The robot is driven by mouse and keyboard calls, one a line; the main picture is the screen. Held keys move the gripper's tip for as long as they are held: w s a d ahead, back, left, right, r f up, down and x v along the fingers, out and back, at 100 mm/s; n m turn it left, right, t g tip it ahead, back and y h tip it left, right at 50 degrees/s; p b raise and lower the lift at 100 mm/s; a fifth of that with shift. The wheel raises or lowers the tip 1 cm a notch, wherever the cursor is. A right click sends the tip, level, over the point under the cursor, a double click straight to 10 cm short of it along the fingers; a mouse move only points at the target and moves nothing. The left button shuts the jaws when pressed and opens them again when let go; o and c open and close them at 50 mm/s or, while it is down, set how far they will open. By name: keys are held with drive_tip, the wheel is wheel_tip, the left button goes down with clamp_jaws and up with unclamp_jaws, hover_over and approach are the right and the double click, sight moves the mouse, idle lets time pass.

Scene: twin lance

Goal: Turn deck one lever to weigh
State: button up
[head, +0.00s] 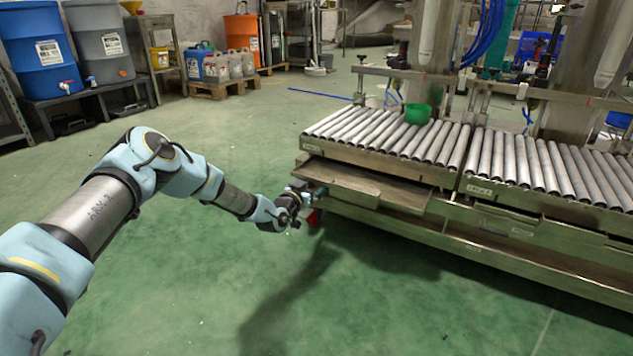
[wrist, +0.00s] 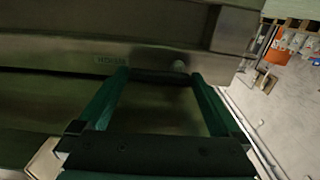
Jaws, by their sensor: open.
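The left roller deck (head: 390,135) stands on a steel frame right of my arm. My gripper (head: 314,192) is at the near left corner of this frame, below the rollers. In the wrist view my gripper (wrist: 163,76) is open, with its two green fingers spread toward a metal face. A dark bar (wrist: 165,77) spans between the fingertips; I cannot tell whether it is the lever or whether the fingers touch it. A small pale round knob (wrist: 180,66) and an inverted label (wrist: 117,61), apparently reading WEIGH, sit just beyond. No lever shows clearly in the head view.
A second roller deck (head: 550,165) adjoins on the right. A small red part (head: 313,217) shows below my gripper. Drums (head: 40,50) and jugs (head: 215,67) stand far back. The green floor is clear around my arm.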

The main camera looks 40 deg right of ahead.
drive_tip(key=p+v, duration=0.5)
drive_tip(key=v, duration=0.5)
drive_tip(key=shift+a, duration=0.4)
